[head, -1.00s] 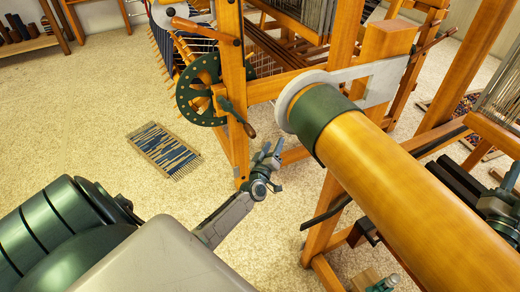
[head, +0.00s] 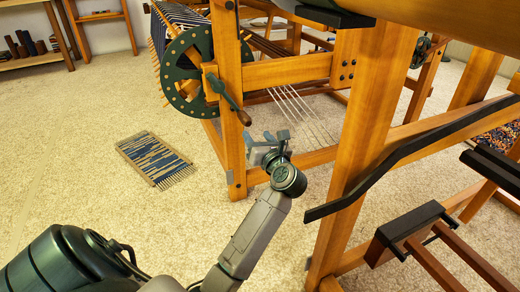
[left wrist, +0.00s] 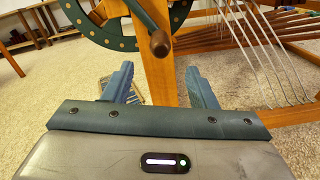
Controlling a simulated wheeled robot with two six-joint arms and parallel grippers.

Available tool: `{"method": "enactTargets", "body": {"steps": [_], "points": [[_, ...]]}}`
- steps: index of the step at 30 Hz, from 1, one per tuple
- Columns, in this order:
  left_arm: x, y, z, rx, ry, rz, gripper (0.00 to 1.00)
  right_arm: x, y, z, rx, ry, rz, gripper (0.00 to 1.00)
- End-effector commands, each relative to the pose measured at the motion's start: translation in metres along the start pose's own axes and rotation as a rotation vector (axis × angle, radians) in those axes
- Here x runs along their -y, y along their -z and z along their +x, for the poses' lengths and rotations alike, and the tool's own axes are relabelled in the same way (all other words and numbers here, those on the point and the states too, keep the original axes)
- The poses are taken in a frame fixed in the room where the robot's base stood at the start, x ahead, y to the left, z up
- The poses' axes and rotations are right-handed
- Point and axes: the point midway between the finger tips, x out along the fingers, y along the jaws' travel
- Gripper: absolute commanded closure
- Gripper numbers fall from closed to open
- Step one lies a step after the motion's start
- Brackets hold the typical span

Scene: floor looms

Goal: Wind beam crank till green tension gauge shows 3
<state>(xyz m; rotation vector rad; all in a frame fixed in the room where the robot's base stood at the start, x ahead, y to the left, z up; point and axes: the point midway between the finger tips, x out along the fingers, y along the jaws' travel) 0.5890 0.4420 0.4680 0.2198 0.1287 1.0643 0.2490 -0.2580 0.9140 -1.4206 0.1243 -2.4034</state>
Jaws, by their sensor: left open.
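The beam crank (head: 228,95) is a dark green arm with a brown wooden knob (head: 244,118), on the front post of the loom beside a green wheel with holes (head: 187,70). The knob also shows in the left wrist view (left wrist: 160,43), just beyond and above the fingers. My left gripper (head: 272,138) is open and empty, below and to the right of the knob, apart from it. In the left wrist view the two fingers (left wrist: 157,82) stand wide apart, pointing toward the post. I cannot make out a green tension gauge. My right gripper is not in view.
The loom post (head: 229,150) stands close to my left gripper. A black curved bar (head: 390,160) and a nearer wooden post (head: 362,150) are to its right. A blue woven piece (head: 155,158) lies on the floor. The carpet at left is mostly clear.

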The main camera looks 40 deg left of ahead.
Motion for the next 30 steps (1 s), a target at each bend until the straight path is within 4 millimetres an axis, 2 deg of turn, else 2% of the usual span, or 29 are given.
{"method": "enactTargets", "body": {"steps": [5, 21, 30], "points": [[0.0, 0.001, 0.014, 0.0, 0.0, -0.005, 0.48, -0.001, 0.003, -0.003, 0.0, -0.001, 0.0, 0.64], [0.0, 0.002, 0.09, 0.0, 0.0, -0.002, 0.48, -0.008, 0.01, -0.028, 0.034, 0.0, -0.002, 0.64], [0.0, 0.0, 0.106, -0.001, 0.002, -0.002, 0.48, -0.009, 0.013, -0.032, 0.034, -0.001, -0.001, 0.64]]}}
